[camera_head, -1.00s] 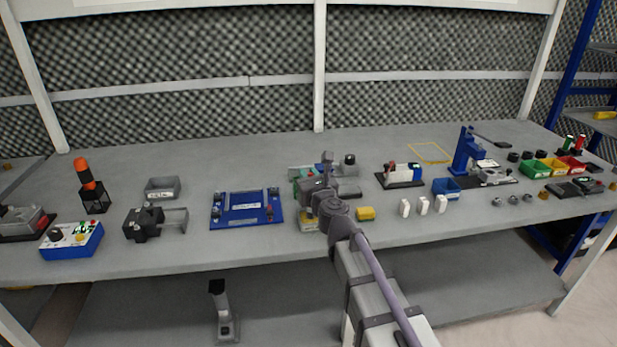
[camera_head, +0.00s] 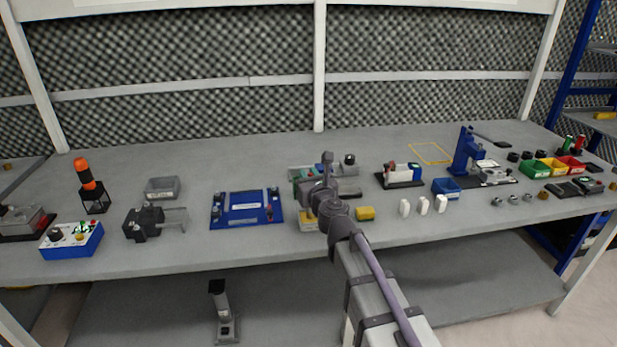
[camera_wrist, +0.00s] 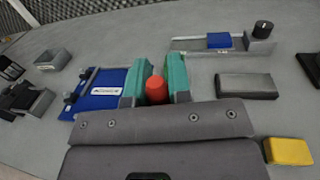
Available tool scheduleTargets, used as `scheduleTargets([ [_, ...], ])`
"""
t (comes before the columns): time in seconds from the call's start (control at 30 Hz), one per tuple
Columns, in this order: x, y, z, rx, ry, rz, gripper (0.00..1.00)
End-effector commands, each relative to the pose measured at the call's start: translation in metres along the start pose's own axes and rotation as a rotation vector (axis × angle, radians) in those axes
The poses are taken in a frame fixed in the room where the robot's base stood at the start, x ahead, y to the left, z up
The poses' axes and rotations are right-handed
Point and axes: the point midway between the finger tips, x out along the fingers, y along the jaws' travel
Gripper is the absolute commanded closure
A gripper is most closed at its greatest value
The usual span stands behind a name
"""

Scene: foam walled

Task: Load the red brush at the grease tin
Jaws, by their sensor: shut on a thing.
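In the wrist view, the green fingers of my gripper (camera_wrist: 155,88) are shut on a red rounded piece, which I take to be the red brush (camera_wrist: 156,89). Only its top shows between the fingers; its lower part and any bristles are hidden behind the grey gripper body. In the head view, my arm covers most of the gripper and I cannot make out the brush. I cannot pick out the grease tin with certainty in either view; my arm hides part of the bench.
A blue labelled plate (camera_head: 247,208) lies left of my gripper. A yellow block (camera_head: 365,213) and several white pieces (camera_head: 423,205) stand to the right. In the wrist view, a dark grey block (camera_wrist: 246,87) and a black-knobbed fixture (camera_wrist: 262,47) lie right. Bare bench lies behind.

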Motion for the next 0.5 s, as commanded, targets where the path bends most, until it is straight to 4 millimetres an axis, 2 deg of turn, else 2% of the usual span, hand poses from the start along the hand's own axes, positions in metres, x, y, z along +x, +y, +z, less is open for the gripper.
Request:
scheduleTargets([
  [0.13,0.000,0.000,0.008,0.000,0.000,0.000,1.00],
  [0.5,0.000,0.000,0.049,0.000,0.000,0.000,1.00],
])
